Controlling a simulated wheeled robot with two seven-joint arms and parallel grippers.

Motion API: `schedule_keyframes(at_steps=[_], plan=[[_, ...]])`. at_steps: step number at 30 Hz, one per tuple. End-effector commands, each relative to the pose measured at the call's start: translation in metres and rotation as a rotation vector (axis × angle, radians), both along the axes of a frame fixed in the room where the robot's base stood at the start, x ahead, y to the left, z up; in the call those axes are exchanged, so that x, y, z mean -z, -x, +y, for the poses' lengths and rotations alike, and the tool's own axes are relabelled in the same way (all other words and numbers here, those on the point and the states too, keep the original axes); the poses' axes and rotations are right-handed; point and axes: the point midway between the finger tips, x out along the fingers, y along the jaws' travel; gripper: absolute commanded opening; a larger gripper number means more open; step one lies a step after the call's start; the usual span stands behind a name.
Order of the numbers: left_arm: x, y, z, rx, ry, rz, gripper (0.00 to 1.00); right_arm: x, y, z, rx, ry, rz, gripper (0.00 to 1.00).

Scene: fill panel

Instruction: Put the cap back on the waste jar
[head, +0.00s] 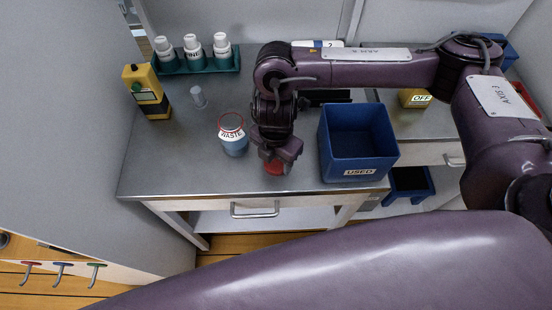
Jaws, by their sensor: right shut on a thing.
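The waste jar (234,145) stands on the grey worktop, left of my right gripper. It has a white band lettered WASTE, a red-edged rim and a blue-grey lower part. My right gripper (275,160) points down beside the jar, to its right and a little nearer the front edge. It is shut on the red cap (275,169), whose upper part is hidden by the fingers. The cap is low over the worktop; I cannot tell whether it touches it. The cap and jar are apart. My left gripper is not in view.
A blue bin labelled USED (358,145) stands close to the right of my gripper. A small clear object (198,98), a yellow device (147,92) and a green rack (198,63) with white bottles stand behind and left. The worktop's front left is clear.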

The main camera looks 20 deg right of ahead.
Motion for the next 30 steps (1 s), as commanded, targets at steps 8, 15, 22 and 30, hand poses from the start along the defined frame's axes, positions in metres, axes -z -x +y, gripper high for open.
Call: schedule_keyframes(at_steps=[8,15,22,30], plan=[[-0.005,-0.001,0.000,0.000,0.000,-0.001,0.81,-0.021,-0.001,0.000,-0.003,0.000,-0.004,0.31],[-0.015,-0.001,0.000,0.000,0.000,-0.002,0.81,-0.079,-0.003,0.000,-0.003,0.000,-0.011,0.31],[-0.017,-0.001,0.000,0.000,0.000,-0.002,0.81,-0.139,-0.002,0.000,-0.002,0.001,-0.009,0.31],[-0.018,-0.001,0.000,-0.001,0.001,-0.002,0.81,-0.186,-0.001,0.000,0.000,0.001,-0.004,0.31]])
